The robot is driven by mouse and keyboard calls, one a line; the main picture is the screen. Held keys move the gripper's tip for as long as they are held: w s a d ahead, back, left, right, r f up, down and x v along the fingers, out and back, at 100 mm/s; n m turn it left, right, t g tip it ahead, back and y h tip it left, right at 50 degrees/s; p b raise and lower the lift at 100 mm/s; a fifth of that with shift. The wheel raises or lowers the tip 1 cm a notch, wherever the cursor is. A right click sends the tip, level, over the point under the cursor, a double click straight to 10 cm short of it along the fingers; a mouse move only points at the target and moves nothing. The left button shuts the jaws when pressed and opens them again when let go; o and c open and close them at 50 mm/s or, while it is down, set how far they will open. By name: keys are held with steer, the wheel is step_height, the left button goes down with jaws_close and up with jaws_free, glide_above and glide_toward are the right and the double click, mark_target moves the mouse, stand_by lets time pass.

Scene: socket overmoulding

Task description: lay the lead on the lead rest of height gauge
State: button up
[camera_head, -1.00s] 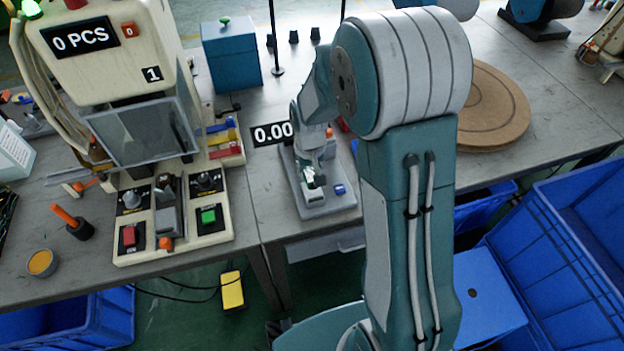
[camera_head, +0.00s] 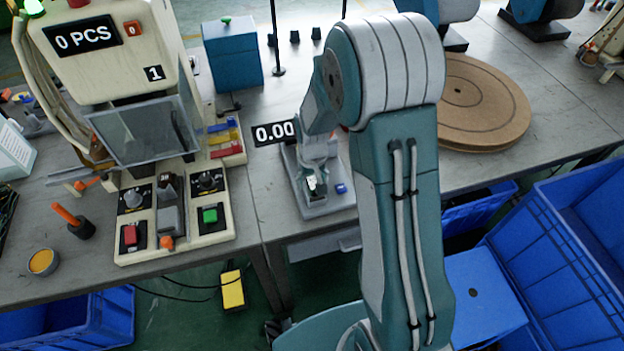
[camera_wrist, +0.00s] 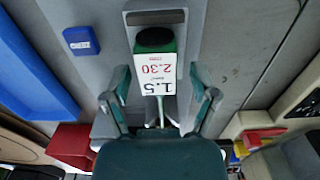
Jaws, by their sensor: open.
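The height gauge (camera_head: 322,207) has a grey base and stands near the table's front edge, beside a black "0.00" display (camera_head: 274,132). My gripper (camera_head: 316,186) points down over this base, small and partly hidden by my arm. In the wrist view my gripper (camera_wrist: 162,97) has its fingers spread apart. Between and just beyond them is a green piece, seemingly the lead (camera_wrist: 158,47), with a dark round end and a white tag (camera_wrist: 156,75) marked "1.5" and "2.30". A thin pale strand runs back from it between the fingers. I cannot tell whether it touches the lead rest.
A blue box (camera_head: 232,57) is behind, a round brown board (camera_head: 482,105) is right, and blue crates (camera_head: 580,240) stand below. Bare table lies left of the gauge.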

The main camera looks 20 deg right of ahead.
step_height(320, 180, up, 12)
steer(key=s+r+t, duration=0.2)
steer(key=s+r, duration=0.5)
steer(key=s, duration=0.3)
steer(key=s+r+t, duration=0.3)
steer(key=s+r, duration=0.5)
steer(key=s, duration=0.3)
steer(key=shift+t, duration=0.3)
